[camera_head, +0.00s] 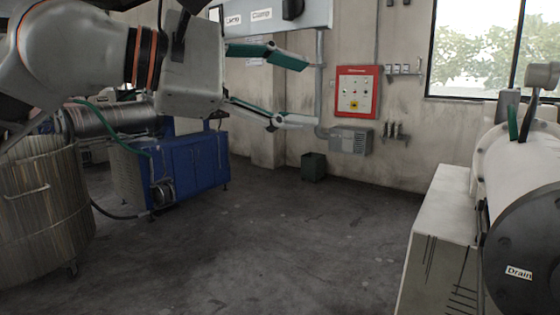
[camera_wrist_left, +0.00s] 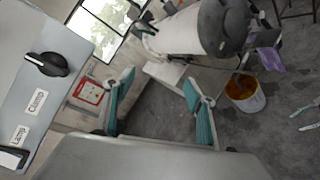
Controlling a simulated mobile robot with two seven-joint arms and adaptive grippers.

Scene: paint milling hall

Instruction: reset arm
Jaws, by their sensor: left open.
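My left arm comes in from the left in the head view, stretched out high over the floor. My left gripper (camera_head: 298,91) points right, its two green-padded fingers wide apart with nothing between them. In the left wrist view the same gripper (camera_wrist_left: 160,103) is also open and empty. Its fingers touch nothing that I can see. At the right edge of the left wrist view, two pale finger-like pieces (camera_wrist_left: 304,109) may be my right gripper; they are too small and cut off to tell their state.
A grey panel with a "Clamp" label (camera_wrist_left: 39,102) is close beside the left gripper. A blue machine (camera_head: 190,163) and a ribbed vat (camera_head: 40,215) stand left. A white mill drum (camera_head: 510,165) stands right. A bucket (camera_wrist_left: 245,93) is on the floor. The middle floor is clear.

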